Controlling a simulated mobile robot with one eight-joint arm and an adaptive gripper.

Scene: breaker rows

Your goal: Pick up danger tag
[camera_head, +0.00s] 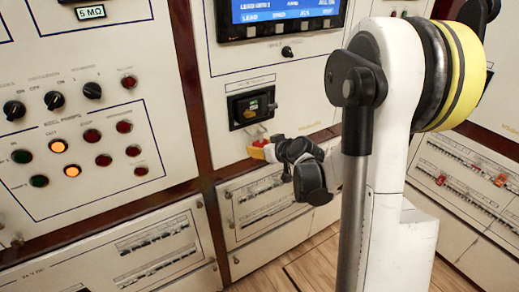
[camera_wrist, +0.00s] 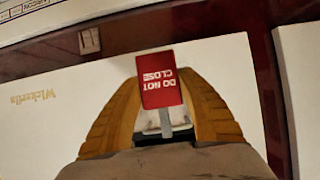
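The danger tag (camera_wrist: 161,80) is a small red plate with white "DO NOT CLOSE" lettering, upside down in the wrist view. A pale stem runs down from it between my fingers. My gripper (camera_wrist: 162,92) has yellow-orange fingers that curve in to both sides of the tag and appear shut on it. In the head view my gripper (camera_head: 259,150) is in front of the white panel, below a dark recessed unit, with a bit of the red tag (camera_head: 261,143) at its tips. Whether the tag touches the panel is not clear.
The recessed unit (camera_head: 252,107) sits just above my gripper. Breaker rows (camera_head: 262,205) line the lower panel. A knob and lamp panel (camera_head: 75,130) is at left. Red tags (camera_head: 500,180) sit on the right breaker row. Wooden floor (camera_head: 310,268) shows below.

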